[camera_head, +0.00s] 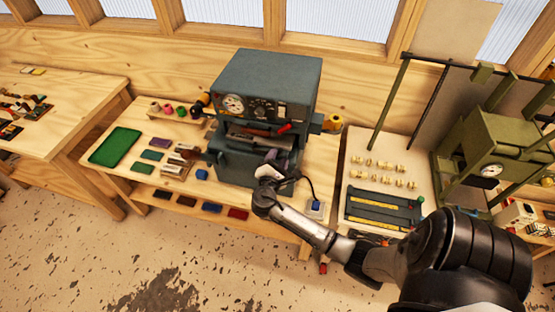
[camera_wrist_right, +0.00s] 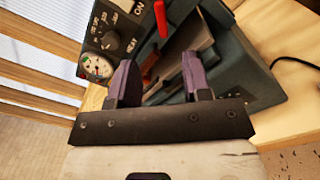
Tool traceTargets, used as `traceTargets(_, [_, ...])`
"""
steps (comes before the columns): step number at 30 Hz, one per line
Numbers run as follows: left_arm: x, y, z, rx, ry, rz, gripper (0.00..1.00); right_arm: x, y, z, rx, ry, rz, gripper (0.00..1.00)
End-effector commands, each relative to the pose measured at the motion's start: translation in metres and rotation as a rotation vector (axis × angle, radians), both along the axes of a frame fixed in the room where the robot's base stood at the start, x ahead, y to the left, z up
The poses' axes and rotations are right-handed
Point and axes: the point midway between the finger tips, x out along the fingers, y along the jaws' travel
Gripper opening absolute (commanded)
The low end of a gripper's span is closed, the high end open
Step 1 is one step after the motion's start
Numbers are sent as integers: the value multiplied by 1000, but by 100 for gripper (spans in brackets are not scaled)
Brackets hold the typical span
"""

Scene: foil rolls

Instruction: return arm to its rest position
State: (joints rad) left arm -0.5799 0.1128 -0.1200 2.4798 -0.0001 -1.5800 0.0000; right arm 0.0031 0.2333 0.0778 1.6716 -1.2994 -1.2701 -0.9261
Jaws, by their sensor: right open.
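My right arm comes in from the lower right of the head view, and its gripper (camera_head: 278,165) is at the front of the dark blue-grey machine (camera_head: 268,80). In the right wrist view, the right gripper (camera_wrist_right: 158,78) has its two purple-grey fingers well apart, with nothing held between them. Beyond the fingers is the machine's open slot, with a red lever (camera_wrist_right: 160,18) and a reddish-brown piece (camera_wrist_right: 152,70) by it. I cannot tell whether the fingers touch the machine. My left gripper does not show.
The machine stands on a wooden bench with a green mat (camera_head: 115,147) and small coloured blocks to its left. A board with several brass pieces (camera_head: 385,167) lies to the right, near a green-framed press (camera_head: 490,150). Open floor (camera_head: 110,260) lies in front.

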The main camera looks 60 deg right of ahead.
Motion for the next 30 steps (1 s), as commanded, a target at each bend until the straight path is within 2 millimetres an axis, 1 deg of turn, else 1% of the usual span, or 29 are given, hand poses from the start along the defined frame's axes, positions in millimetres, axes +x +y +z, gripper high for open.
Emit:
traceTargets(16, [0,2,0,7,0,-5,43,0,0,0,0,0,0,45])
traceTargets(20, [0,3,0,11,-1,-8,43,0,0,0,9,-39,-1,45])
traceTargets(23, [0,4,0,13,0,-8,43,-2,-1,0,35,-132,-13,45])
traceTargets(25, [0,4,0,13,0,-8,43,-5,-2,-6,92,-231,-37,45])
traceTargets(27, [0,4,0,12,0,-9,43,-8,0,-16,212,-367,-74,45])
traceTargets(29, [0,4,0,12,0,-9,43,-8,6,-18,341,-504,-106,45])
traceTargets(30, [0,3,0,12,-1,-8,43,-7,14,-18,430,-589,-125,45])
